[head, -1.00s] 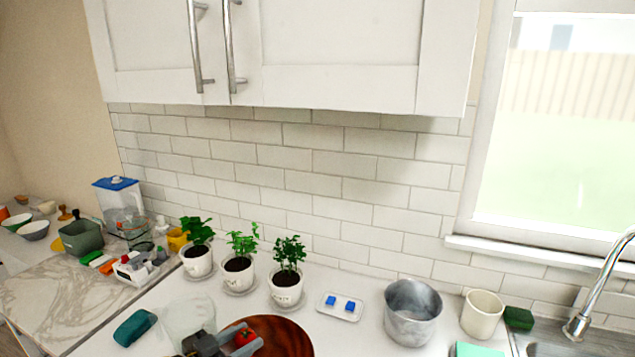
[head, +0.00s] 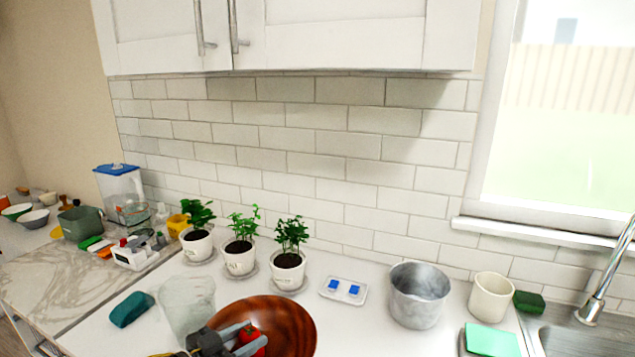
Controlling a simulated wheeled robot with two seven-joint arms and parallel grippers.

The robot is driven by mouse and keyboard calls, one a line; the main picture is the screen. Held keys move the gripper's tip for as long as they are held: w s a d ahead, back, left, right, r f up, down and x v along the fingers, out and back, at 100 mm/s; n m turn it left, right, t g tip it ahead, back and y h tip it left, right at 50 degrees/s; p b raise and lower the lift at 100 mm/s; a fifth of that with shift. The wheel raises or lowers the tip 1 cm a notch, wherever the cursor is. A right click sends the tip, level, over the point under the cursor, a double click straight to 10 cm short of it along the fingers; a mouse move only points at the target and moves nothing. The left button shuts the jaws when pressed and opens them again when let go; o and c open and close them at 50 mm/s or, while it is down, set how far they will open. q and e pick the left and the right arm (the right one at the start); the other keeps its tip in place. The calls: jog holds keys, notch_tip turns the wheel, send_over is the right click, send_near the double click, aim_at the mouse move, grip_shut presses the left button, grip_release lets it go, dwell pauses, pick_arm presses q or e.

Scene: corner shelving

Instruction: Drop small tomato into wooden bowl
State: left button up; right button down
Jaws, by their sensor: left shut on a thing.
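The wooden bowl (head: 291,318) is reddish brown and round, and sits on the white counter at the bottom of the head view. The small red tomato (head: 250,335) shows between the fingers of my left gripper (head: 246,338). The gripper is shut on the tomato and lies over the left part of the bowl. The fingers partly cover the tomato. I cannot tell how high it is above the bowl's bottom. My right gripper is not in view.
A clear glass container (head: 187,305) stands just left of the bowl. Several potted plants, including one (head: 289,268), stand behind it. A white tray with blue pieces (head: 343,290) and a metal pot (head: 417,295) are to the right. A teal item (head: 132,309) lies left.

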pick_arm(q)
jog(key=o, duration=1)
jog(key=shift+o, duration=0.2)
jog(key=shift+a, duration=0.1)
jog(key=v, duration=1.1)
jog(key=shift+b, duration=0.35)
